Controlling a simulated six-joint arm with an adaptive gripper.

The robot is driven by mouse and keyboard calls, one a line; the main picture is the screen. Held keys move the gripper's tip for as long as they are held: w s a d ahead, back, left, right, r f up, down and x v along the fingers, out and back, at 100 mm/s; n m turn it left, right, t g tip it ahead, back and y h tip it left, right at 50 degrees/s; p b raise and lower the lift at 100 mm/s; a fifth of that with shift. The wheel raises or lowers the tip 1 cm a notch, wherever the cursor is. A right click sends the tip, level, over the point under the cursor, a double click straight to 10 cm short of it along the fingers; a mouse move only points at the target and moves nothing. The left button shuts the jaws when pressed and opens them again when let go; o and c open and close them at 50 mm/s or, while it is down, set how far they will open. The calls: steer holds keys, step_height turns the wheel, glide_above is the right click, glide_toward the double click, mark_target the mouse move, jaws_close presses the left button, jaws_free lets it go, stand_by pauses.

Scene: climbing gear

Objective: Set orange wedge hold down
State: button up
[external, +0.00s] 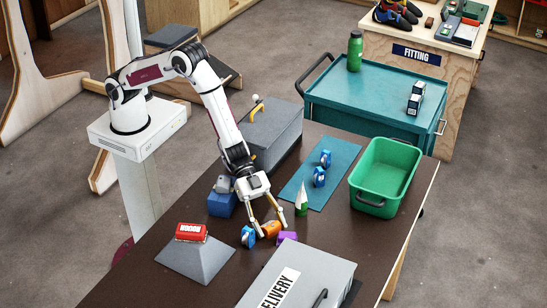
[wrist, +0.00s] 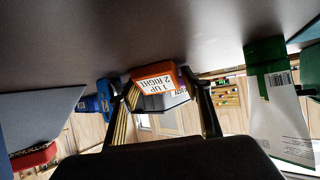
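The orange wedge hold (external: 271,228) is at my gripper's fingertips, close to the brown tabletop; I cannot tell whether it touches the table. In the wrist view the orange wedge hold (wrist: 152,75) fills the space between both fingertips, with a white label reading "1 UP 2 RIGHT". My gripper (external: 272,229) points down and is shut on it, and my gripper (wrist: 157,82) also shows in the wrist view. A blue hold (external: 248,236) stands just left of it and a purple hold (external: 287,237) just right.
A grey box labelled DELIVERY (external: 300,280) is in front. A green bin (external: 386,174) stands right.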

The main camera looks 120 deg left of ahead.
mark_target(270, 223)
steer(key=c, duration=0.8)
steer(key=shift+r, duration=0.15)
steer(key=shift+r, duration=4.85)
